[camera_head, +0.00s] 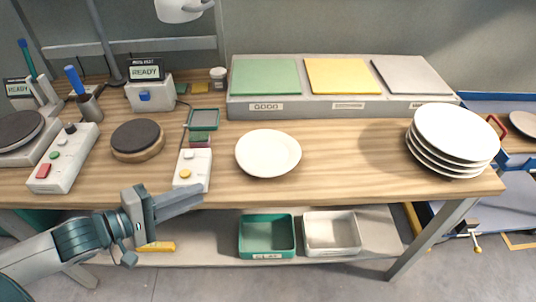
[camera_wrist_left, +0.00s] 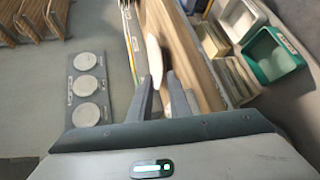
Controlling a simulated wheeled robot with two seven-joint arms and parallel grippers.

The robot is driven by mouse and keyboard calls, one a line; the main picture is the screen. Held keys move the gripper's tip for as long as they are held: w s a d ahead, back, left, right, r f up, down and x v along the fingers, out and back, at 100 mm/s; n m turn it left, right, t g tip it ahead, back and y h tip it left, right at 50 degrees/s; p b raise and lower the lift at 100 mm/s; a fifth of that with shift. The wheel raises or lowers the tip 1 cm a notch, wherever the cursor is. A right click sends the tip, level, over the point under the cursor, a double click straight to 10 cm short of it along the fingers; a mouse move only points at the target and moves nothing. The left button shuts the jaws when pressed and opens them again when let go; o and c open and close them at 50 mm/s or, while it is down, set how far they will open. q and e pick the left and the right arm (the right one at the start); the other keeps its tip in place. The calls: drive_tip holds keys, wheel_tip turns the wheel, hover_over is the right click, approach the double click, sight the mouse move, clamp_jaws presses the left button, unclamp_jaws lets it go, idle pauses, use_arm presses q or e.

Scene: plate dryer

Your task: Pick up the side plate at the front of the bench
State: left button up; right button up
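A single white plate (camera_head: 268,153) lies flat on the wooden bench (camera_head: 340,150), right of centre-left, towards the front. My left gripper (camera_head: 198,200) is at the bench's front edge, to the left of and nearer than the plate, with its fingers pointing right. In the left wrist view its two fingers (camera_wrist_left: 160,80) stand apart with a gap between them, and nothing is held. A pale plate shape (camera_wrist_left: 155,60) shows nearly edge-on beyond the fingertips. A stack of several white plates (camera_head: 453,135) stands at the bench's right end. My right gripper is not in view.
A control box with a yellow button (camera_head: 192,170) stands between the gripper and the other devices. A round dark pad (camera_head: 136,138) is left of it. Green, yellow and grey panels (camera_head: 343,76) line the back. Green (camera_head: 267,237) and white bins (camera_head: 332,233) sit on the lower shelf.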

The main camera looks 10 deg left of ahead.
use_arm(q)
drive_tip(key=shift+w, duration=0.1)
